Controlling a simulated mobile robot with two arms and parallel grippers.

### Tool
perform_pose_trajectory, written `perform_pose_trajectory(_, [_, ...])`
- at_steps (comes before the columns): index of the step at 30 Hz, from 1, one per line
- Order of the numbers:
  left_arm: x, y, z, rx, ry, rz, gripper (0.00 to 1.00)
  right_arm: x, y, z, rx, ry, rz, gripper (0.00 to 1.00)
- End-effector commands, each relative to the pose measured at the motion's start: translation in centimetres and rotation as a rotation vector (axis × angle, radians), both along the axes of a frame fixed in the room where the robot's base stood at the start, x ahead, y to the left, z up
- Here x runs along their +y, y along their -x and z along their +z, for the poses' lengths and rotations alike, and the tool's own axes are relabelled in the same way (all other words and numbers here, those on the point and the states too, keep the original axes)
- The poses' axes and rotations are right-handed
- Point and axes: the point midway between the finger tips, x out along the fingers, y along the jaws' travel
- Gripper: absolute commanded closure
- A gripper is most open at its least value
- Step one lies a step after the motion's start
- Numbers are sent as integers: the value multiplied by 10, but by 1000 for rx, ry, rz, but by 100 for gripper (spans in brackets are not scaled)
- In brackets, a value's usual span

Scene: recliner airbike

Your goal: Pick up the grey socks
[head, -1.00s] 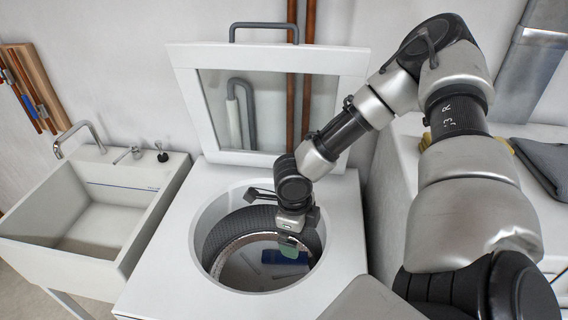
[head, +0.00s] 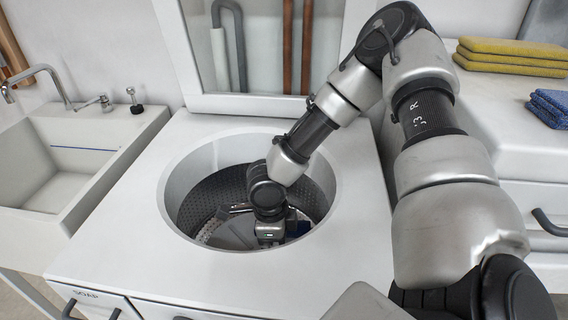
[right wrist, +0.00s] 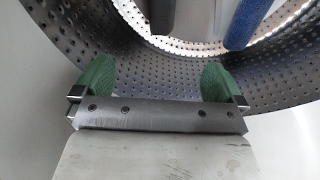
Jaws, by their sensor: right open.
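My right gripper (head: 269,233) is down inside the open drum of the white top-loading washer (head: 110,245). In the right wrist view its two green fingers (right wrist: 157,78) are wide apart with nothing between them. A dark grey strip (right wrist: 162,14), possibly a grey sock, lies beyond the fingers at the top of that view, apart from them. My arm and gripper hide part of the drum floor. My left gripper is not in view.
The perforated drum wall (right wrist: 275,95) closely surrounds the right gripper. The washer's raised lid (head: 175,50) stands behind the opening. A sink (head: 75,165) is at left. Yellow cloths (head: 510,65) and folded blue cloths (head: 552,108) lie on the right counter.

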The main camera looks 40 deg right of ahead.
Motion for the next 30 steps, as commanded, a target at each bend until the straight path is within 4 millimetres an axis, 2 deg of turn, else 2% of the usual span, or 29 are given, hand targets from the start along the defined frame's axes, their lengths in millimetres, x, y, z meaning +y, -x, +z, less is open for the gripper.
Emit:
perform_pose_trajectory(1, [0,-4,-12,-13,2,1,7,0,0,-31,0,0,0,0])
perform_pose_trajectory(6, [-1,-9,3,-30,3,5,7,0,0,-64,-1,-1,0,0])
perform_pose_trajectory(14, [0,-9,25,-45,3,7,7,-1,1,-83,1,0,0,0])
perform_pose_trajectory(24, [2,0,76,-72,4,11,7,-4,5,-125,0,1,1,0])
perform_pose_trajectory(30, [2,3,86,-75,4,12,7,-4,6,-132,0,0,0,0])
